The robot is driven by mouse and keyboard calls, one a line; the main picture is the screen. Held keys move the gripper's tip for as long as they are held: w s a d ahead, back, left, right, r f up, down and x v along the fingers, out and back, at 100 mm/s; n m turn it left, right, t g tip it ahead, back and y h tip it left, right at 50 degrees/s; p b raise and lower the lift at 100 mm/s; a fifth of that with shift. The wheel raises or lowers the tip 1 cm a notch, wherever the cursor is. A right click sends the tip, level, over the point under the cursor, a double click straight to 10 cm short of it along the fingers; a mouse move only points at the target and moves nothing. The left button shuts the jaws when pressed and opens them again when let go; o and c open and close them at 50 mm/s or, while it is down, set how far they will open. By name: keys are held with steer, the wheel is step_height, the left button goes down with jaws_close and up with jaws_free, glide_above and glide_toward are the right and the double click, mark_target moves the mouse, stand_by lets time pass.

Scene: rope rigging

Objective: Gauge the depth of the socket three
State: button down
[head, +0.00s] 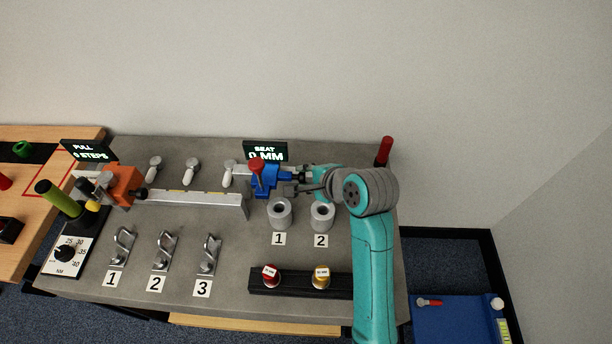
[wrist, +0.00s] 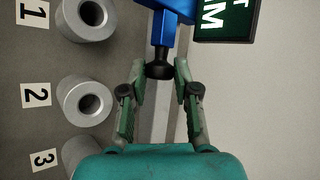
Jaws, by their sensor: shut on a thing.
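Three grey cylindrical sockets stand in a row. Socket one (head: 279,213) and socket two (head: 321,216) show open round bores from above; they also show in the wrist view as socket one (wrist: 92,16) and socket two (wrist: 88,102). Socket three (wrist: 78,150) is partly covered by my gripper's body in the wrist view and hidden by my arm in the head view. My gripper (wrist: 160,68) is shut on the black knob (wrist: 159,71) of a blue block (head: 265,183). The block is behind socket one.
The "SEAT 0 MM" display (head: 265,151) stands close behind the blue block. A metal rail (head: 205,200) runs left to an orange block (head: 124,184). Numbered hooks (head: 163,250) stand in front. A black rack (head: 300,286) carries red and yellow capped pieces. A red handle (head: 384,150) stands at back right.

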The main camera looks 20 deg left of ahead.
mark_target(287, 177)
steer(key=shift+s+a, duration=0.3)
steer(key=shift+a, duration=0.7)
steer(key=shift+s+a, duration=0.3)
steer(key=shift+a, duration=0.65)
steer(key=c, duration=0.9)
jaws_free()
steer(key=shift+a, duration=0.15)
steer(key=shift+o, duration=0.2)
steer(key=v, duration=1.2)
